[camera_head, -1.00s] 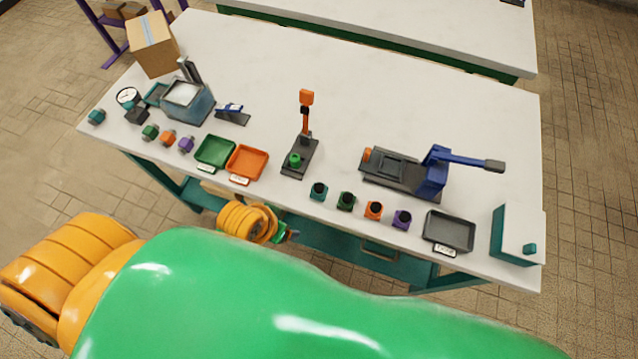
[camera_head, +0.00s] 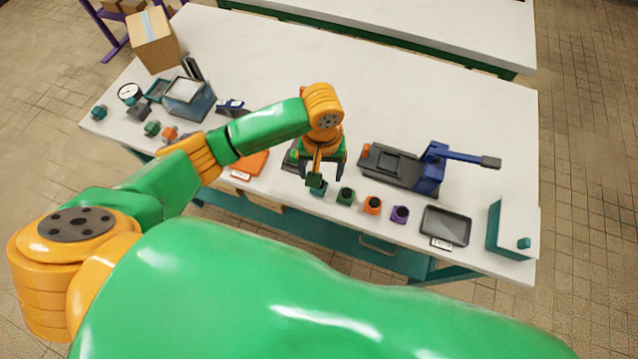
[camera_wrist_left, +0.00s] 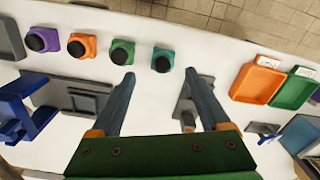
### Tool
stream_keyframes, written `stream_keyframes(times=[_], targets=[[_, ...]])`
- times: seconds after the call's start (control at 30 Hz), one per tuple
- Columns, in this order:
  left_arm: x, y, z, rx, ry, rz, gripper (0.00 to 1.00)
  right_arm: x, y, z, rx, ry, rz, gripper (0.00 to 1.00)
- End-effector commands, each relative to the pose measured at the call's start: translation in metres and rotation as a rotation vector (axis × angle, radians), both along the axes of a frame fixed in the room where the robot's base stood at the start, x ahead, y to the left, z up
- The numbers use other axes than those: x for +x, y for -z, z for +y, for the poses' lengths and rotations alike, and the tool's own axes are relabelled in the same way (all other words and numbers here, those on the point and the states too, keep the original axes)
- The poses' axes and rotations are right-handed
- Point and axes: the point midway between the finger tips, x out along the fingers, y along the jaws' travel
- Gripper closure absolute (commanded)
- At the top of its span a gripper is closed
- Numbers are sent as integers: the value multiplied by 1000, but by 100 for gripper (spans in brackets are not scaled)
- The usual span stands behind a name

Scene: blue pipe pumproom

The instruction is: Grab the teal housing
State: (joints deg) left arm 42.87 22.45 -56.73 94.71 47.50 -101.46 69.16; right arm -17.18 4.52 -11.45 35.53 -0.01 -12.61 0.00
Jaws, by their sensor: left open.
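The teal housing (camera_head: 319,188) is a small block with a dark round top at the left end of a row near the table's front edge. My right gripper is not in view.
Green (camera_head: 346,196), orange (camera_head: 372,205) and purple (camera_head: 400,214) housings stand right of the teal one. A press with a blue lever (camera_head: 436,165) is behind them. An orange tray (camera_head: 250,165) lies left, partly under my arm.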

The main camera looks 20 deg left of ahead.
Motion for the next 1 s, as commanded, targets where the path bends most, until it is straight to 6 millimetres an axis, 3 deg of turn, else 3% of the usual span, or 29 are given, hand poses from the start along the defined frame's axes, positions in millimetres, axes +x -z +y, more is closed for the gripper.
stream_keyframes(times=[0.23, 0.5, 0.8, 1.0], targets=[[1, 46, 6, 0, 1, -1, 20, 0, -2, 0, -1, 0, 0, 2], [2, 52, 6, -1, 4, -4, 20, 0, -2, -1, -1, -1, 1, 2], [2, 52, 6, -2, 4, -5, 100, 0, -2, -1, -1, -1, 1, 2], [2, 52, 5, -2, 4, -5, 100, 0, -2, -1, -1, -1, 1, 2]])
